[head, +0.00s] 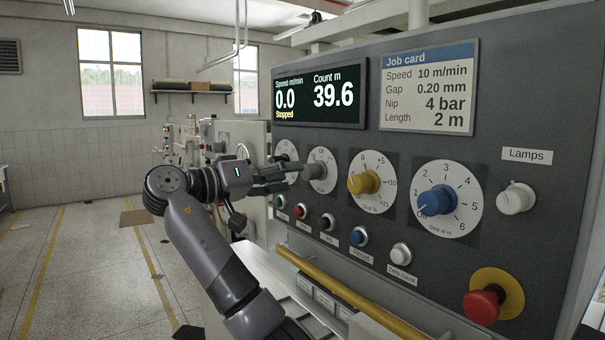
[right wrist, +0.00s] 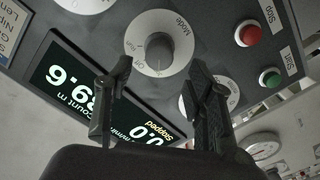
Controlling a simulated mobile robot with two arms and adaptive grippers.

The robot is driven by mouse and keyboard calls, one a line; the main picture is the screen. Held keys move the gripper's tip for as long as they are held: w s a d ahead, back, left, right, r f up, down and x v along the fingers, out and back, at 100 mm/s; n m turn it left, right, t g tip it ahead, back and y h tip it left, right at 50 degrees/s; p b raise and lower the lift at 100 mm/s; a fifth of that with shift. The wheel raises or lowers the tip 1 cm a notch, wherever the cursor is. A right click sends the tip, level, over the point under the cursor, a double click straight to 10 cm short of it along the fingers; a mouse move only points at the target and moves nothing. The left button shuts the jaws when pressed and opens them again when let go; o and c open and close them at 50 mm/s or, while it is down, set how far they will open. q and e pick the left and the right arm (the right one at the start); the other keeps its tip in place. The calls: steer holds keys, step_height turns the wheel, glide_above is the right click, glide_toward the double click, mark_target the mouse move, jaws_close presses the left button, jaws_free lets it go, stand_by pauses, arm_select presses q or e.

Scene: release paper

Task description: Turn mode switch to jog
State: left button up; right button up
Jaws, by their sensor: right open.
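The mode switch is a grey knob (head: 314,171) on a round white dial, second from the left in the dial row in the head view. In the right wrist view the mode switch (right wrist: 157,53) shows from close up, its dial marked "Mode". I cannot tell which position it points to. My right gripper (head: 280,177) is at the left side of this knob in the head view. In the right wrist view its fingers (right wrist: 160,72) are open, with the knob ahead of the gap between them. I cannot tell whether they touch it. My left gripper is not in view.
The screen (head: 319,97) reads 0.0, Stopped, 39.6. Right of the mode switch are a yellow knob (head: 363,182) and a blue knob (head: 437,200). Several push buttons sit below, with a red emergency button (head: 483,305) at lower right. A yellow rail (head: 345,291) runs beneath the panel.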

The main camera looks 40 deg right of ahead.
steer(key=a, duration=0.6)
steer(key=shift+w, duration=0.35)
steer(key=shift+d, duration=0.1)
